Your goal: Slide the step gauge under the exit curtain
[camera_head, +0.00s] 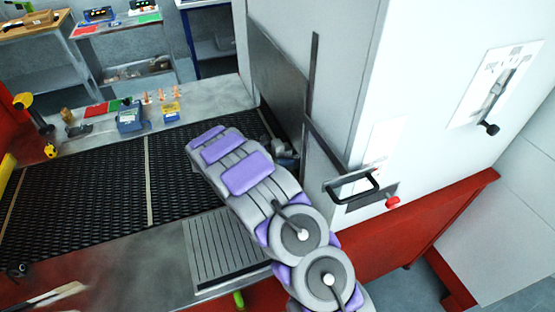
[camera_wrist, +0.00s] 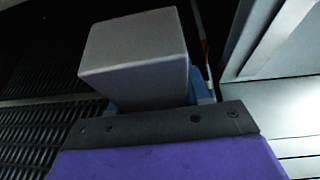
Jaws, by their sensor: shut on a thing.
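My gripper (camera_head: 284,150) is low over the right end of the belt, close against the machine's side and mostly hidden by my arm. In the wrist view a plain pale grey block (camera_wrist: 138,60) stands just past my gripper's dark front plate, with some blue behind it. I take the block to be the step gauge held in the shut jaws; the fingertips are not clear. The dark panel (camera_head: 275,75) on the machine's side above the belt seems to be the exit curtain.
The black mesh belt (camera_head: 95,185) runs up to the white machine housing (camera_head: 345,85). A door handle (camera_head: 352,186) and red button (camera_head: 392,202) are near my arm. A blue device (camera_head: 130,118) and small orange cones stand on the far ledge. A ribbed plate (camera_head: 225,250) lies in front.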

